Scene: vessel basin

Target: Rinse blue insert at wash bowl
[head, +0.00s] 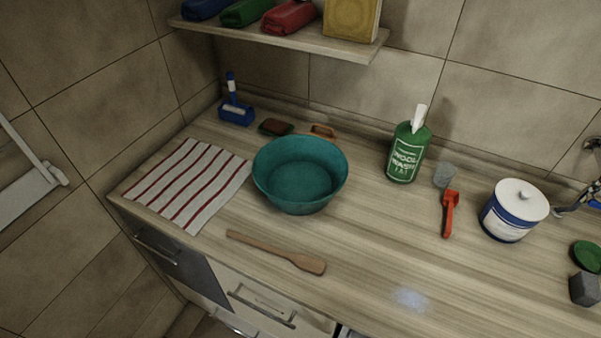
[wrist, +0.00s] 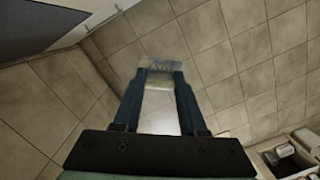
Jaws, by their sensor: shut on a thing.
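A striped cloth (head: 190,184) lies left of the bowl and a wooden spatula (head: 276,252) in front. A shelf (head: 280,38) overhangs the back.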

